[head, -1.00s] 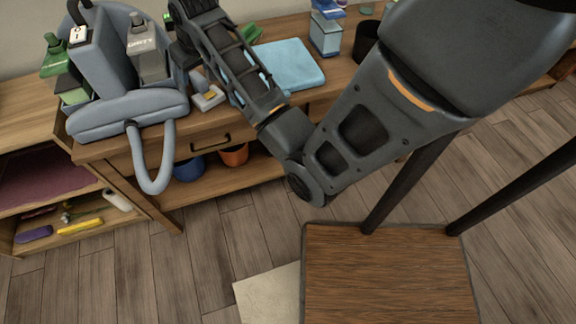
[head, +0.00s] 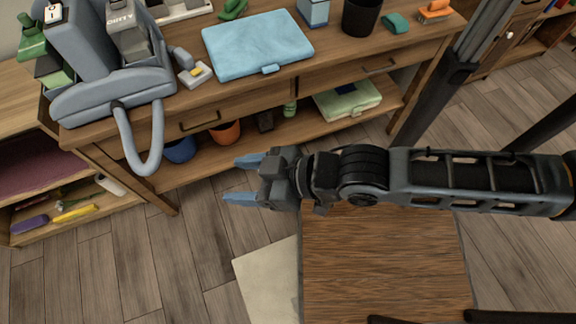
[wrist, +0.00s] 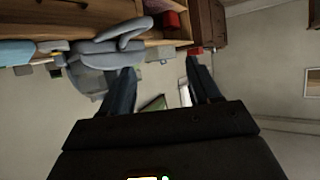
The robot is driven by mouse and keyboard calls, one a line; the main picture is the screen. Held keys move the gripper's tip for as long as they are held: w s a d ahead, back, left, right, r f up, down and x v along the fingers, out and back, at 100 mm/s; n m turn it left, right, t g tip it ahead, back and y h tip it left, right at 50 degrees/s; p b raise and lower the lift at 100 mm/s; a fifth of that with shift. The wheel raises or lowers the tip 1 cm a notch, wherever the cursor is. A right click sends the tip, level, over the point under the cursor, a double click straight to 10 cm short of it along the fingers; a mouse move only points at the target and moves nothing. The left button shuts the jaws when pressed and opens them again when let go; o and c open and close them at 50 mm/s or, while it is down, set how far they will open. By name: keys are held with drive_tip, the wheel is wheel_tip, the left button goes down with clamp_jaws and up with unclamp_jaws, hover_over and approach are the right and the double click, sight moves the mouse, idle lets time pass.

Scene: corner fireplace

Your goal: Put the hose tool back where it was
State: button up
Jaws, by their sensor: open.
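A grey-blue cleaning machine (head: 82,42) stands at the left end of the wooden table. Its hose (head: 156,140) loops down over the table's front edge. A small grey piece with a pale, yellow-marked head (head: 195,75) lies on the table right beside the machine; it looks like the hose tool. My gripper (head: 240,180) is open and empty, in front of the table and below its top, with its blue fingers pointing left. In the wrist view the machine (wrist: 95,60) appears upside down beyond my open gripper (wrist: 163,78).
Blue (head: 180,149) and orange (head: 226,132) pots sit on the lower shelf. A wooden-topped piece (head: 385,265) lies below my arm. The floor at front left is clear.

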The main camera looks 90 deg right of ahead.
drive_tip(key=s+a+r+n+t+y, duration=0.2)
drive_tip(key=s+a+r, duration=0.1)
drive_tip(key=s+r, duration=0.4)
wheel_tip(320, 180, up, 3)
drive_tip(key=shift+s+f+t, duration=0.2)
drive_tip(key=shift+s+t, duration=0.1)
